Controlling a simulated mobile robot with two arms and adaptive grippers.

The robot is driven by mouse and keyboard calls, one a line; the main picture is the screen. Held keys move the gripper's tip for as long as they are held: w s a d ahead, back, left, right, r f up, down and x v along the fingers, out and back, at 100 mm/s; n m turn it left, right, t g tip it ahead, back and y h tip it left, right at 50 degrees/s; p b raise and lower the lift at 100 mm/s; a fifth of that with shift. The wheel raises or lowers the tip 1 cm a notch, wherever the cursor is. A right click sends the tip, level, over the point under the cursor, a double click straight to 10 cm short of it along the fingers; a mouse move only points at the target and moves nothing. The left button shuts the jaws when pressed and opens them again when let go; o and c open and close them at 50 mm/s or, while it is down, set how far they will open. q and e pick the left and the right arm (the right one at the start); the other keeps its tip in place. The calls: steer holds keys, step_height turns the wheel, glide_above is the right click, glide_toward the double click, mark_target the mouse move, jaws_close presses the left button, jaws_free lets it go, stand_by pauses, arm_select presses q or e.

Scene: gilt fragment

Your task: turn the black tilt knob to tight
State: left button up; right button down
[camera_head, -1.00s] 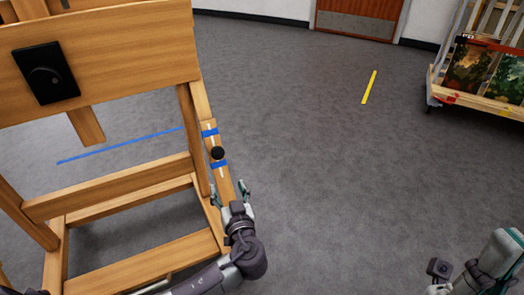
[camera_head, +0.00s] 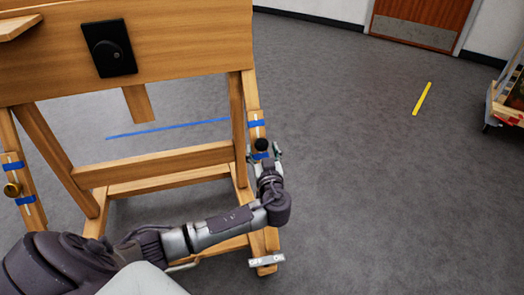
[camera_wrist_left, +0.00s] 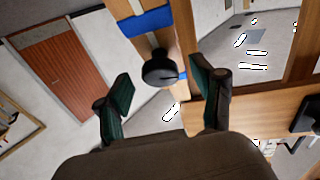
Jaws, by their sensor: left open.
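The black tilt knob (camera_head: 262,145) sits on the right side strut of the wooden easel (camera_head: 160,163), between bands of blue tape. My left gripper (camera_head: 264,158) is just below and in front of the knob. In the left wrist view the black knob (camera_wrist_left: 160,68) lies ahead, between the two green fingertips of my open left gripper (camera_wrist_left: 165,92). There is space on both sides, and the fingers do not appear to touch it. A light mark shows on the knob's face. My right gripper is out of the head view.
A brass knob (camera_head: 12,190) sits on the easel's left strut. A black plate with a dial (camera_head: 109,48) is on the upper board. Grey floor is clear to the right; a cart (camera_head: 508,100) stands far right.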

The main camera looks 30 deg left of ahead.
arm_select(q)
steer(key=shift+w+a, duration=0.4)
steer(key=shift+w, duration=0.05)
steer(key=c, duration=1.2)
steer(key=shift+o, duration=0.2)
